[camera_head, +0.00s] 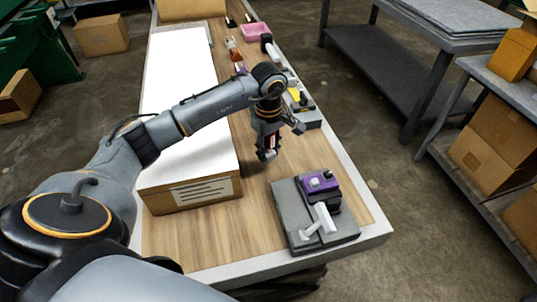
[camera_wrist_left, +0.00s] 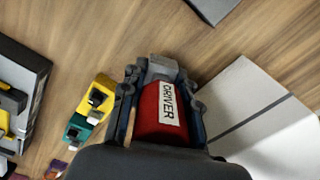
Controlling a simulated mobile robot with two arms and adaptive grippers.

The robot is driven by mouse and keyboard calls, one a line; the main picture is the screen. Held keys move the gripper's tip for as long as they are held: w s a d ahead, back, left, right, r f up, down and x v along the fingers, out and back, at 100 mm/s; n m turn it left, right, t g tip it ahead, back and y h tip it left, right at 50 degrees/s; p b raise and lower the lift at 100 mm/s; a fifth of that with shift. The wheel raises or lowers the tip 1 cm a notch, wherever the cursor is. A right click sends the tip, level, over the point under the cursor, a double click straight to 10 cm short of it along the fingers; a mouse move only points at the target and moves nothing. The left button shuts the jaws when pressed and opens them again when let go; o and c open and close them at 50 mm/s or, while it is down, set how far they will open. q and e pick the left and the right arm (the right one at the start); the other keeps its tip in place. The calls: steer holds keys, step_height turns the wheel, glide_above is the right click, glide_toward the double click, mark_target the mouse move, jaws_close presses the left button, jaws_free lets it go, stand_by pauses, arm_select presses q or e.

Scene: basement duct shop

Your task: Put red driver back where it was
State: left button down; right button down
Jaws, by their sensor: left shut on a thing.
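The red driver (camera_wrist_left: 148,122) is a red block with a white label reading DRIVER, seen close up in the left wrist view. My left gripper (camera_wrist_left: 155,80) is shut on it, with a finger along each side. In the head view my left gripper (camera_head: 267,154) points down over the wooden bench top (camera_head: 262,183), right of the long white box (camera_head: 182,90). Only a sliver of the red driver shows there between the fingers. I cannot tell whether it touches the bench. My right gripper is not in view.
A grey plate (camera_head: 286,215) with a purple-topped device (camera_head: 318,182) stands near the bench's front right. A grey tray (camera_wrist_left: 37,92) holds yellow things; a yellow block (camera_wrist_left: 92,98) and a green block (camera_wrist_left: 78,130) lie beside it. A pink bin (camera_head: 256,32) stands farther back. Bare wood surrounds the gripper.

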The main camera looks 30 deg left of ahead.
mark_target(269, 165)
arm_select(q)
steer(key=shift+w+a+f, duration=0.15)
steer(key=shift+w+f, duration=0.05)
steer(key=shift+f, duration=0.35)
step_height(269, 165, down, 2)
steer(key=shift+f+p, duration=0.15)
steer(key=shift+p, duration=0.6)
steer(key=shift+f, duration=0.35)
steer(key=c, duration=1)
jaws_free()
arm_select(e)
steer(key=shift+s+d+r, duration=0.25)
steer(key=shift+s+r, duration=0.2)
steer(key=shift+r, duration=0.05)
